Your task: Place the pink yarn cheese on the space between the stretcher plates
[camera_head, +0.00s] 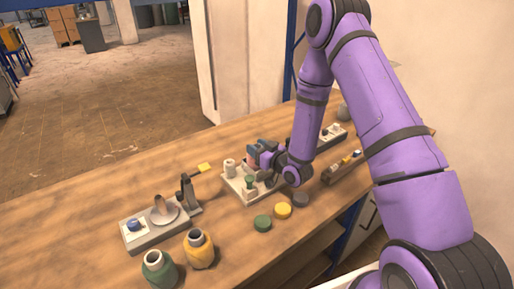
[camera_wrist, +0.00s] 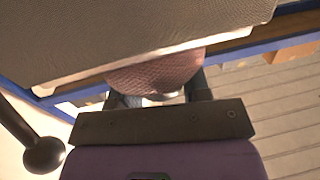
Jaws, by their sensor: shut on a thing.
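The pink yarn cheese (camera_wrist: 155,73) is a rounded, pinkish, woven-textured thing in the wrist view. My gripper (camera_wrist: 160,97) is shut on it, with a dark finger on each side. In the head view my gripper (camera_head: 259,155) is over the back part of a small white tray at the middle of the bench; the cheese is hard to make out there. In the wrist view a large grey slab with a pale edge (camera_wrist: 150,56) covers the top and hides part of the cheese. I cannot tell whether they touch, or which parts are the stretcher plates.
The white tray (camera_head: 237,189) bears a white spool (camera_head: 230,167) and a green-topped piece (camera_head: 249,182). Green (camera_head: 262,223), yellow (camera_head: 283,211) and grey (camera_head: 301,200) discs lie in front. Bare wood lies far left.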

